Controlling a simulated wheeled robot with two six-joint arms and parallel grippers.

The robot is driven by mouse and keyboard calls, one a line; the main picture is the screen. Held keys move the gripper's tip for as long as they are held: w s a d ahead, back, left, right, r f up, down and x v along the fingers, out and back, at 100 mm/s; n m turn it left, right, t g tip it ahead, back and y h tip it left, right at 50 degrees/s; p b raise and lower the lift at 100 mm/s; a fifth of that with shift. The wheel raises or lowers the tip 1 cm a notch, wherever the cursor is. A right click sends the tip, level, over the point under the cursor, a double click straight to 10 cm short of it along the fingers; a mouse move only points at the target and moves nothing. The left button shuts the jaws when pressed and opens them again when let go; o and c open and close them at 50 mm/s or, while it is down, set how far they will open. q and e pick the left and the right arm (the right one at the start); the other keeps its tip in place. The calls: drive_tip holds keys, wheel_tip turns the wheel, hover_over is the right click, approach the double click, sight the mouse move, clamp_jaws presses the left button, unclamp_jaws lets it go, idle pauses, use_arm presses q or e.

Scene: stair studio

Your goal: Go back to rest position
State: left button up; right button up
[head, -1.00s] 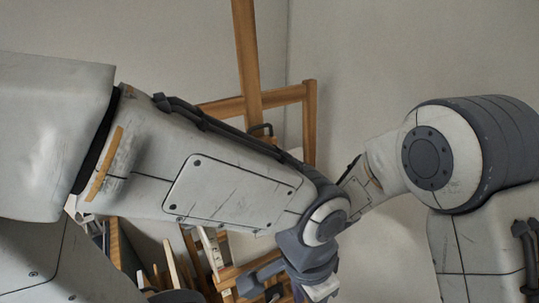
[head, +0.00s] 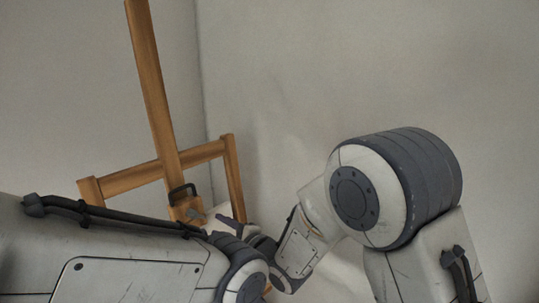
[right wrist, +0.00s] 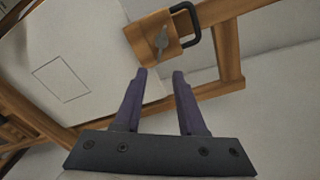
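My right gripper (head: 225,230) shows small in the head view, partly hidden behind my left arm, in front of the easel. The right wrist view shows its two purple-grey fingers (right wrist: 160,73) apart, with nothing between them. Beyond the fingertips is the easel's wooden block with a metal wing nut (right wrist: 161,40) and a black handle. My left arm crosses the lower left of the head view; its gripper is out of the frame.
A wooden easel (head: 150,75) stands by the room's corner, its crossbar (head: 130,179) just above my left arm. Plain pale walls (head: 400,60) fill the back. The upper right is clear.

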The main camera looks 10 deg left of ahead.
drive_tip(key=w+d+f+n+h, duration=0.1)
drive_tip(key=d+f+n+h, duration=0.15)
drive_tip(key=d, duration=0.45)
drive_tip(key=w+d+f+n+h, duration=0.1)
drive_tip(key=d+h, duration=0.2)
drive_tip(key=d, duration=0.4)
drive_tip(key=s+d+f+n+g+h, duration=0.2)
drive_tip(key=s+d+n+h, duration=0.15)
drive_tip(key=d, duration=0.45)
drive_tip(key=s+d+f+n+g+h, duration=0.25)
drive_tip(key=s+d, duration=0.25)
drive_tip(key=d, duration=0.4)
drive_tip(key=s+d+n+g, duration=0.3)
drive_tip(key=s+d+n, duration=0.15)
drive_tip(key=s, duration=0.45)
use_arm(q)
wheel_tip(320, 180, down, 14)
drive_tip(key=b, duration=1.3)
drive_tip(key=shift+r+b, duration=0.2)
drive_tip(key=shift+b, duration=0.1)
use_arm(e)
drive_tip(key=s+a+f+n+g, duration=0.3)
drive_tip(key=s+a+f+n, duration=0.4)
drive_tip(key=s+a, duration=0.6)
drive_tip(key=shift+s+a+f, duration=0.2)
drive_tip(key=shift+a+f, duration=0.05)
drive_tip(key=shift+f, duration=0.25)
